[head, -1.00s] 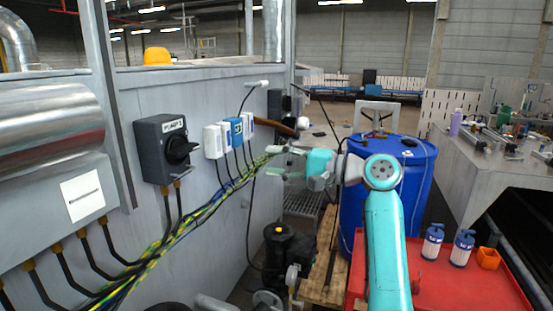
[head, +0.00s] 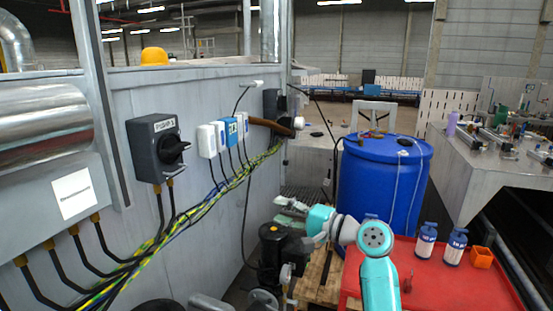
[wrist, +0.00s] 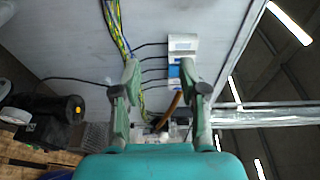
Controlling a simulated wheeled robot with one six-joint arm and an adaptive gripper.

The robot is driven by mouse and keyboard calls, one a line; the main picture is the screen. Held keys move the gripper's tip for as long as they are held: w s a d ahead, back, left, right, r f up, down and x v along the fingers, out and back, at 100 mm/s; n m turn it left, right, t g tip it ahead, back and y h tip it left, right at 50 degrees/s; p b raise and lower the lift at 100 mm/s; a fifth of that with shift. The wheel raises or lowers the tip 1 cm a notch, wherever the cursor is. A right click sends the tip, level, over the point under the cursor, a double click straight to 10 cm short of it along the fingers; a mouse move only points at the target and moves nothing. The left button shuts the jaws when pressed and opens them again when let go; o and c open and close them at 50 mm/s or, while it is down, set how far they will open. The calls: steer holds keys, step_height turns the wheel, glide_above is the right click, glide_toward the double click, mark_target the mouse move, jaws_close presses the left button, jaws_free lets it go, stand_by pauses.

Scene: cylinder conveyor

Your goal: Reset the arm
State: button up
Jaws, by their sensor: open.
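My gripper (head: 288,208) is at the end of my teal arm in the head view, low beside the grey wall panel and left of the blue barrel. In the wrist view my gripper (wrist: 160,78) has its two fingers spread apart, with nothing between the tips. The panel with its switch boxes (wrist: 182,58) and cables lies beyond the fingers there. The fingers are small and partly unclear in the head view.
A blue barrel (head: 375,185) stands right of my gripper. A black pump-like machine (head: 275,245) is just below it. A red table (head: 440,285) holds two blue-and-white bottles (head: 426,240) and an orange box (head: 481,257). A dark switch box (head: 157,148) and cables are on the panel.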

steer(key=s+d+f+m+t+h, duration=0.1)
steer(key=s+d+f+h, duration=0.3)
steer(key=f, duration=0.6)
steer(key=s+d+f+m+t+h, duration=0.1)
steer(key=s+f+t, duration=0.1)
steer(key=s+f, duration=0.6)
steer(key=s+d+f+m+t+h, duration=0.1)
steer(key=s+d+f+h, duration=0.2)
steer(key=f, duration=0.9)
steer(key=s+d+f+n+h, duration=0.15)
steer(key=s+f, duration=0.25)
steer(key=s, duration=0.4)
steer(key=s+d+f+h, duration=0.3)
steer(key=s+f, duration=0.1)
steer(key=s, duration=0.5)
steer(key=s+d+r+n, duration=0.1)
steer(key=s+r+n, duration=0.1)
steer(key=s, duration=0.7)
steer(key=s+d+r+n+h, duration=0.1)
steer(key=s+r+n, duration=0.2)
steer(key=s, duration=0.6)
steer(key=s+d+r+n+t+h, duration=0.1)
steer(key=s+d+r+n, duration=0.1)
steer(key=s+r, duration=0.4)
steer(key=s+n, duration=0.1)
steer(key=s, duration=0.3)
